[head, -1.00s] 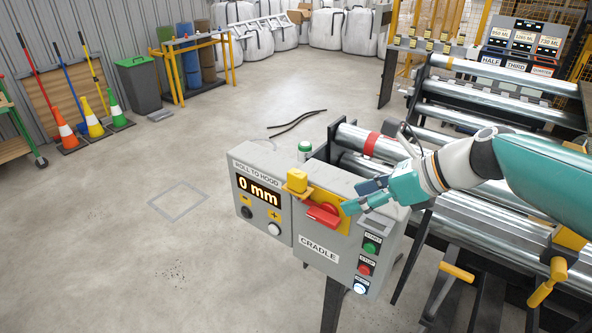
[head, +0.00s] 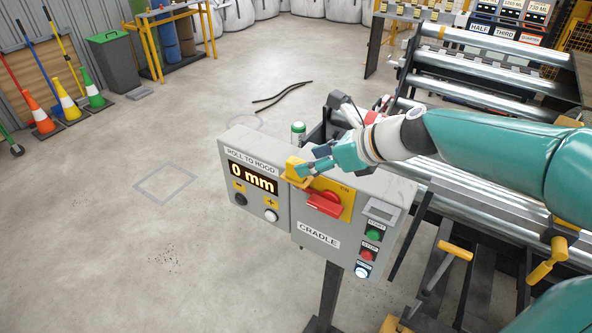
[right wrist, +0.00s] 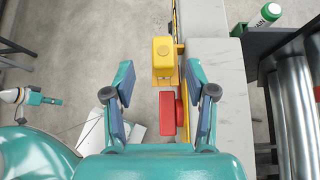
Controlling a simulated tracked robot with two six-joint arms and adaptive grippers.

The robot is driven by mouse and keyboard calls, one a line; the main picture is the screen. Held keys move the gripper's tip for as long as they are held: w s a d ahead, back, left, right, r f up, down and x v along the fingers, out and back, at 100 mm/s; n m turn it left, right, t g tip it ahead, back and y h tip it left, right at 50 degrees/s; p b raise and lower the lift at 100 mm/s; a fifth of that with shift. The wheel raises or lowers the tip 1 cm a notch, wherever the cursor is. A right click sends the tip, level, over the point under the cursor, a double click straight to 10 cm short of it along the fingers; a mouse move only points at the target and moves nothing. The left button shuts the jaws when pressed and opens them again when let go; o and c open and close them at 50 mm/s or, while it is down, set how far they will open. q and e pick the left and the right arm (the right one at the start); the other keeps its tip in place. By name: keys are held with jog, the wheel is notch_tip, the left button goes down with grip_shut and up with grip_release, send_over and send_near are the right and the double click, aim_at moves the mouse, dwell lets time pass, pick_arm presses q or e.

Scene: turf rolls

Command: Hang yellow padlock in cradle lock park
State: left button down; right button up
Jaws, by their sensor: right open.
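The yellow padlock (head: 293,167) is a small block at the left end of the yellow plate (head: 346,198) on the grey CRADLE box (head: 318,240). It also shows in the right wrist view (right wrist: 162,54), upright against a yellow bracket. A red switch handle (head: 324,204) is beside it. My right gripper (head: 309,167) is open, its fingers on either side of the padlock's line and partly hiding it in the head view; contact cannot be told. In the right wrist view, what looks like my left gripper (right wrist: 46,98) is small at the left edge. No part is labelled as the lock park.
A display (head: 254,181) reading 0 mm is left of the red handle. Green, red and white buttons (head: 368,253) are at the right. A green-capped canister (head: 298,132) and steel rollers (head: 468,190) stand behind.

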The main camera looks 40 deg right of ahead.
aim_at(296, 176)
jog(key=shift+d+x, duration=0.1)
jog(key=shift+x, duration=1.4)
jog(key=shift+d+x, duration=0.15)
jog(key=shift+x, duration=1.35)
jog(key=shift+f, duration=0.1)
grip_shut()
